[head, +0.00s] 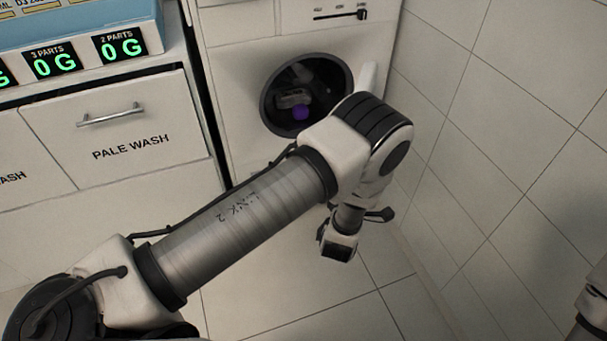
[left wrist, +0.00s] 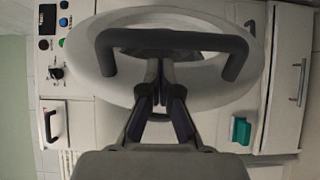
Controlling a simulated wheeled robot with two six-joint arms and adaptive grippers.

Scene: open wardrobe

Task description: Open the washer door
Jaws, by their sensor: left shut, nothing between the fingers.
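In the head view the white washer (head: 229,70) has a round dark opening (head: 266,103), with a purple ball and grey items inside. A white piece right of the opening (head: 368,77), partly behind my arm, looks like the washer door swung outward. The left wrist view shows the round white door (left wrist: 90,62) with a dark bar handle (left wrist: 175,38). My left gripper (left wrist: 159,72) is shut and empty, its fingertips at the middle of the handle. Whether they touch it or reach behind it I cannot tell. My left fingers are hidden in the head view.
A drawer labelled PALE WASH (head: 150,125) with a metal handle is left of the washer, below green 0 G displays (head: 122,46). A tiled wall (head: 490,170) bounds the right. Floor shows below the washer. A teal object (left wrist: 241,130) is near the door.

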